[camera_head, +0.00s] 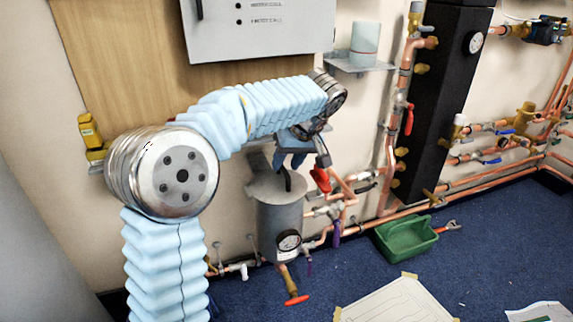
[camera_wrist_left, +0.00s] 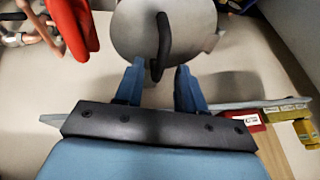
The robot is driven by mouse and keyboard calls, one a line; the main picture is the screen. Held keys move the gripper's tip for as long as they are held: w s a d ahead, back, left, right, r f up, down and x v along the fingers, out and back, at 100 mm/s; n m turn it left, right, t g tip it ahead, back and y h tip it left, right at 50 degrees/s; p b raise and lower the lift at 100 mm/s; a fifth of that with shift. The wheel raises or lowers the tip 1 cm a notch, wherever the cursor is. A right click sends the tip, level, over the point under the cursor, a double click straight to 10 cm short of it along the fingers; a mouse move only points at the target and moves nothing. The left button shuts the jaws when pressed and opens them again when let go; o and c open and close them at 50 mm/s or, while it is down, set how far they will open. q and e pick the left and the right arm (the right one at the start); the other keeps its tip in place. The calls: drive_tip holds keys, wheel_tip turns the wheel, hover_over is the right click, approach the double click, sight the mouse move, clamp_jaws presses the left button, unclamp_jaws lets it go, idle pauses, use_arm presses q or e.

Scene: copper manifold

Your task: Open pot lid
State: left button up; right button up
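The grey cylindrical pot (camera_head: 281,222) stands against the wall in the head view. Its round grey lid (camera_head: 268,187) carries a dark curved handle (camera_head: 287,178). In the left wrist view the lid (camera_wrist_left: 185,22) is at the top centre, with the black handle (camera_wrist_left: 163,42) upright on it. My left gripper (camera_head: 290,160) hangs just above the lid. In the wrist view the blue fingers of my left gripper (camera_wrist_left: 160,70) are apart, on either side of the handle's lower end, with nothing visibly clamped. Contact with the handle cannot be told. My right gripper is not in view.
Copper pipes (camera_head: 385,215) with red-handled valves run along the wall right of the pot. A pressure gauge (camera_head: 289,241) is on the pot's front. A green tray (camera_head: 405,237) and paper sheets (camera_head: 395,302) lie on the blue floor. A shelf (camera_head: 358,66) holds a pale cylinder.

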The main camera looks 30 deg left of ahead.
use_arm(q)
drive_tip(key=shift+a+f, duration=0.15)
drive_tip(key=shift+f, duration=0.25)
clamp_jaws()
